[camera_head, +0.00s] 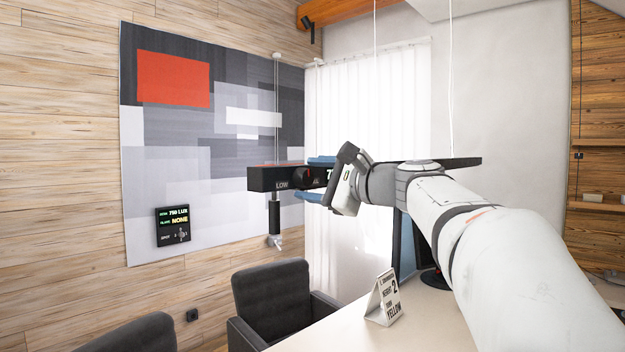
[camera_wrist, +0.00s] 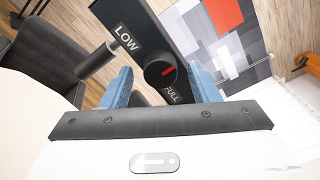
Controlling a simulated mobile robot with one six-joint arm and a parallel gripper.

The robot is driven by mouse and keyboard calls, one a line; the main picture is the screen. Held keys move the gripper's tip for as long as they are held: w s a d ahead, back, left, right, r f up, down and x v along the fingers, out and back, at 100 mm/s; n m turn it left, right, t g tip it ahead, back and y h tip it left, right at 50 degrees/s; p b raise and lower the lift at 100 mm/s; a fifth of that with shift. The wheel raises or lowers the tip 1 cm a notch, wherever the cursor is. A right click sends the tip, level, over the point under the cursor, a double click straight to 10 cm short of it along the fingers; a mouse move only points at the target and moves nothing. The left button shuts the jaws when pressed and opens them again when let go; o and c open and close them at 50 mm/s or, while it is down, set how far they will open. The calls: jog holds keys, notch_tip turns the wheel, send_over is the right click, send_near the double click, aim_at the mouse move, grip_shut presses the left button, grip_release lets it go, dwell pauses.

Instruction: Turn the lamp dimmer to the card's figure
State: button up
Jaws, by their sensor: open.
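The lamp dimmer is a dark round knob (camera_wrist: 160,71) on a black lamp bar (camera_head: 262,179), between the words LOW and FULL. In the wrist view its red mark points to the upper right of the picture. My gripper (camera_wrist: 160,72) is open, with a blue finger on either side of the knob and visible gaps between. In the head view my gripper (camera_head: 314,178) is at the bar's right part and hides FULL. The white folded card (camera_head: 384,299) stands on the desk; a large 2 and YELLOW are readable, other words are too small.
The bar hangs on thin cords, with a dark handle (camera_head: 274,213) below it. A wall panel (camera_head: 173,225) reads 750 LUX and NONE. Dark chairs (camera_head: 272,298) stand beside the pale desk (camera_head: 345,332). A monitor (camera_head: 405,245) is partly behind my arm.

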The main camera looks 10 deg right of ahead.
jog(key=b+v, duration=0.1)
jog(key=v, duration=0.6)
jog(key=shift+s+d+b, duration=0.25)
jog(key=shift+s+b, duration=0.05)
